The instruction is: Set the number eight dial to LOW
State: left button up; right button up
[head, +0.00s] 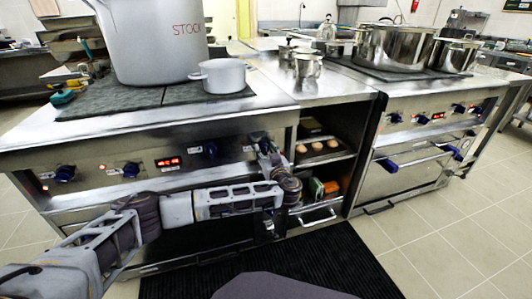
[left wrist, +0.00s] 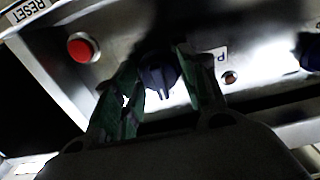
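The left range's front panel (head: 95,170) carries several blue dials, including a far-left dial (head: 64,173) and one right of the red display (head: 210,150). My left gripper (head: 268,150) is at the panel's right end and hides the dial there. In the left wrist view, a dark blue dial (left wrist: 158,74) sits between the two green fingers of my left gripper (left wrist: 158,65). The fingers are apart, one on each side of the dial; contact is unclear. The dial's pointer fin points toward the picture's bottom. No number eight or LOW mark is readable. My right gripper is not in view.
A red button (left wrist: 83,47) with a RESET label (left wrist: 27,10) is left of the dial. Another dial (left wrist: 312,52) is at the right edge. A large stockpot (head: 150,45) and small pot (head: 222,77) stand on the left range. A second range (head: 425,115) is right.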

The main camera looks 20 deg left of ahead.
pick_arm(q)
jog(key=c, duration=0.5)
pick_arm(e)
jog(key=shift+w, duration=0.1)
